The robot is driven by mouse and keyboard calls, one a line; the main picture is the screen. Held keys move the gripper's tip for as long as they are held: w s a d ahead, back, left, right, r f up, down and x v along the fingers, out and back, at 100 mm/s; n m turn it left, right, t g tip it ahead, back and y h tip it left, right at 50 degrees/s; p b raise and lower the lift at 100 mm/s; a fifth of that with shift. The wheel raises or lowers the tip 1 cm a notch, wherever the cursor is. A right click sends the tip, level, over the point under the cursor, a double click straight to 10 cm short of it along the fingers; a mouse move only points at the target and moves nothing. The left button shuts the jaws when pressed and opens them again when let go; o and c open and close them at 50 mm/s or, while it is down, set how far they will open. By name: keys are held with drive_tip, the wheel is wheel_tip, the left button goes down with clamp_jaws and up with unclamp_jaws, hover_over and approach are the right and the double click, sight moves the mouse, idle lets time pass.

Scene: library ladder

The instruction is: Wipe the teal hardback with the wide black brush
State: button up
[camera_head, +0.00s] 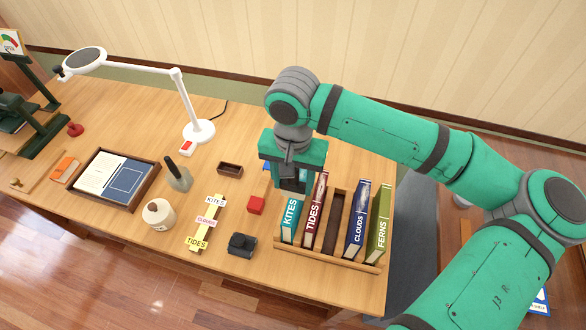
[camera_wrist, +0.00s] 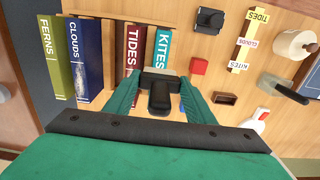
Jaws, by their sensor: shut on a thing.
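The teal hardback (camera_head: 289,222), lettered KITES, stands upright at the left end of the wooden book rack (camera_head: 325,258). It also shows in the wrist view (camera_wrist: 163,48). My gripper (camera_head: 292,172) is over the top of this book, pointing down. In the wrist view my gripper (camera_wrist: 157,98) is shut on the wide black brush (camera_wrist: 159,92), which sits between the teal fingers. The brush is at or just above the book's top edge; I cannot tell whether they touch. The brush is partly hidden by the gripper in the head view.
Beside the hardback stand TIDES (camera_head: 314,212), an empty slot, CLOUDS (camera_head: 357,222) and FERNS (camera_head: 379,225). A red block (camera_head: 256,205), a black object (camera_head: 242,245) and a labelled strip (camera_head: 205,222) lie left of the rack. A white lamp (camera_head: 198,130) stands behind.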

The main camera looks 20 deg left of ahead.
drive_tip(key=shift+w+d+r, duration=0.1)
drive_tip(key=shift+w+r, duration=0.05)
drive_tip(key=shift+r, duration=0.3)
drive_tip(key=shift+w+r, duration=0.1)
drive_tip(key=shift+r, duration=2.3)
